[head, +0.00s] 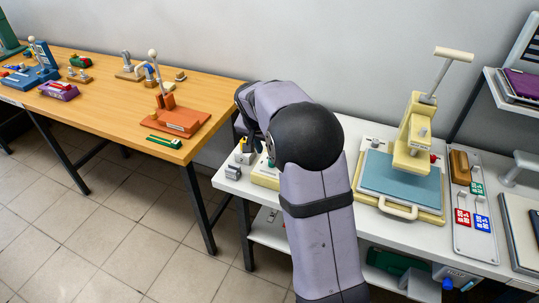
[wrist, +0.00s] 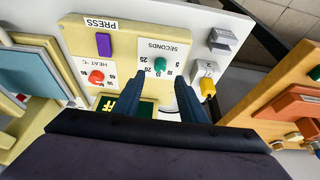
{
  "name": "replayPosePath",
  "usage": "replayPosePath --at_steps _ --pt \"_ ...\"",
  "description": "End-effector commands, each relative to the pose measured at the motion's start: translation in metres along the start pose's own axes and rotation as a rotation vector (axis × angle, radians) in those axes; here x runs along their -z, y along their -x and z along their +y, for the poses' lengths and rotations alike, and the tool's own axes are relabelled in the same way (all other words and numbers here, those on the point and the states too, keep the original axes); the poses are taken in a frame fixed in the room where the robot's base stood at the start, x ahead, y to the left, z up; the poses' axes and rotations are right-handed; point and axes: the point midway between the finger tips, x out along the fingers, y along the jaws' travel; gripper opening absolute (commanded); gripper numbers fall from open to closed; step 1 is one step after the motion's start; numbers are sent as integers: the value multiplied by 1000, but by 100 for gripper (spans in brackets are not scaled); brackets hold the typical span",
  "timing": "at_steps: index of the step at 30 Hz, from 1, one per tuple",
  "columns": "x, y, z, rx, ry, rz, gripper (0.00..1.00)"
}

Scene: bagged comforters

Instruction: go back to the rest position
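My gripper (wrist: 163,84) shows in the wrist view as two dark blue fingers with a clear gap between them, open and empty. It points at a cream control panel (wrist: 122,42) with a green knob (wrist: 160,64) marked SECONDS just past the gap between the fingertips. I cannot tell whether the fingertips touch the panel. The same panel also has a red knob (wrist: 96,76) marked HEAT and a purple button (wrist: 104,44) marked PRESS. In the head view my arm bends down over the white table, and my fingers are hidden behind it.
A cream heat press with a blue plate (head: 400,177) stands on the white table (head: 350,137), right of my arm. A yellow-tipped switch (wrist: 207,86) and a grey block (wrist: 222,40) sit beside the panel. A wooden table (head: 103,107) with several devices is at left.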

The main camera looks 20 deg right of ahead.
Motion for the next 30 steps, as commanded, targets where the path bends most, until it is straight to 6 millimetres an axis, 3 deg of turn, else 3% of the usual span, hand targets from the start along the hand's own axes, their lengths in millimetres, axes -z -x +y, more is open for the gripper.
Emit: replayPosePath --at_steps 19,27,30 --pt "0 6 0 1 24 0 38" --pt "-1 6 -5 21 272 1 38" --pt "-24 -6 0 27 408 -50 38"
